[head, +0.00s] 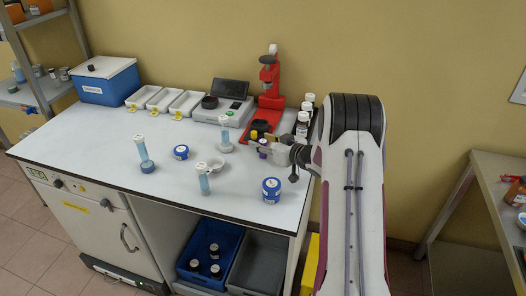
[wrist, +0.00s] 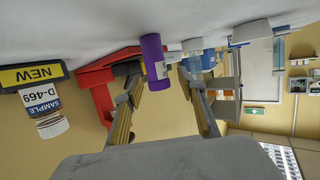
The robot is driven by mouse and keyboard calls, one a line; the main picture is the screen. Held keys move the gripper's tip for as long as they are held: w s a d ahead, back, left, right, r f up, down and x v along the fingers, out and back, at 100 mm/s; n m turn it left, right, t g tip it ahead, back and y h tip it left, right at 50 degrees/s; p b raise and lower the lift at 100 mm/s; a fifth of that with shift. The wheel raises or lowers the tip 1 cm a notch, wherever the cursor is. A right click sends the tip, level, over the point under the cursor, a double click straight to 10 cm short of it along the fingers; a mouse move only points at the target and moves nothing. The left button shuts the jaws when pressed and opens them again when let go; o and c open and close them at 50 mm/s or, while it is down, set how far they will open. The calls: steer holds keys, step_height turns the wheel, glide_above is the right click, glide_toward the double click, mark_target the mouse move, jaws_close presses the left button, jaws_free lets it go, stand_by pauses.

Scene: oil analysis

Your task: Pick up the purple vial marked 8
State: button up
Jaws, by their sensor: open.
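The purple vial (wrist: 154,58) stands on the bench; the wrist view shows it upside down. It carries a pale mark that I cannot read as a number. In the head view the vial (head: 263,146) is small and partly covered by my gripper (head: 272,146), in front of the red press. My gripper (wrist: 160,88) is open in the wrist view, one finger on each side of the vial's free end. The fingers look apart from the vial, and nothing is held.
A red press (head: 270,95) stands behind, with a yellow-capped vial (head: 253,135) close by. White-capped sample bottles (head: 302,122) stand to the right of the press. A scale (head: 222,110) and white trays (head: 163,99) lie left. Tubes and blue-lidded jars (head: 271,190) stand in front.

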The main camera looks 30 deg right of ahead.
mark_target(263, 141)
stand_by(0.3)
steer(key=c, duration=1)
steer(key=shift+c, duration=0.2)
steer(key=shift+r, duration=0.1)
steer(key=shift+r, duration=4.95)
